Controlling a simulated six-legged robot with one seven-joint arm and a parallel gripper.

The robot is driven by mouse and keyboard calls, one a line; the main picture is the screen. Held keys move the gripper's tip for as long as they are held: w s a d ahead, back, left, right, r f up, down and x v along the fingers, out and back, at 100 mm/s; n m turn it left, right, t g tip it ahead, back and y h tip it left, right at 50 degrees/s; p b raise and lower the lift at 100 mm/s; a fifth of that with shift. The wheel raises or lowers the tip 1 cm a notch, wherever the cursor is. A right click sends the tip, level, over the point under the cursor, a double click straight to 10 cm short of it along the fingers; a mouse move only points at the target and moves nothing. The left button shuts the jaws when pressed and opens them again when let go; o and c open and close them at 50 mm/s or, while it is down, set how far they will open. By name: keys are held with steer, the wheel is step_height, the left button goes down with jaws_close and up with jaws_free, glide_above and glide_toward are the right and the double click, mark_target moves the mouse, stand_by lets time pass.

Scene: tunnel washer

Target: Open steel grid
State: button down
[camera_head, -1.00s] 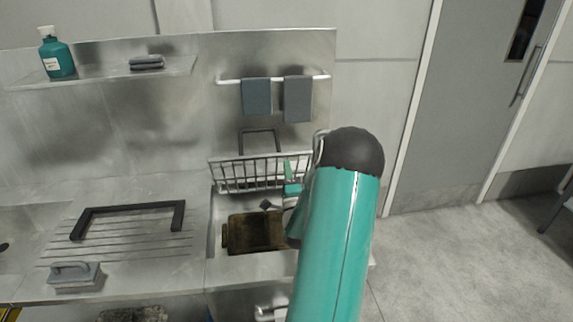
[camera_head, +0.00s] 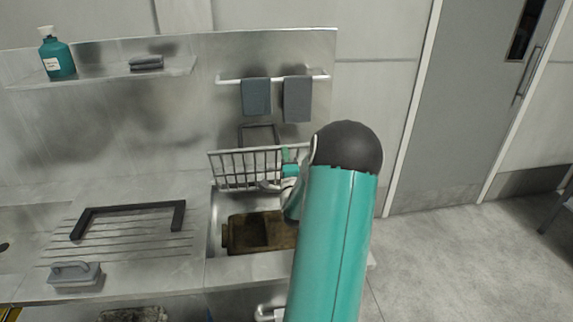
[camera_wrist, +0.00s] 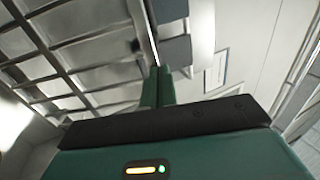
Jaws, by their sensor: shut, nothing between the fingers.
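The steel grid (camera_head: 233,168) stands raised and nearly upright at the back of the sink (camera_head: 214,236). Its bars also fill the left of the wrist view (camera_wrist: 62,62). My gripper (camera_head: 289,165) is at the grid's right end, partly hidden behind my arm. In the wrist view my green fingers (camera_wrist: 157,84) are together with nothing between them, close to the grid's right side. I cannot tell whether they touch it.
A brown tray (camera_head: 262,232) lies in the sink. A dark handle-shaped frame (camera_head: 130,208) and a grey block with a handle (camera_head: 74,274) are on the ribbed counter. Two towels (camera_head: 297,98) hang on the rail behind. A shelf (camera_head: 105,74) holds a teal bottle (camera_head: 57,54).

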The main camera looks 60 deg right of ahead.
steer(key=w+d+r+g+y, duration=0.2)
steer(key=w+d+r, duration=0.3)
steer(key=w+d, duration=0.4)
steer(key=shift+d+r+g+y, duration=0.35)
steer(key=shift+d+g+y, duration=0.05)
steer(key=shift+d+y, duration=0.25)
steer(key=shift+a, duration=0.15)
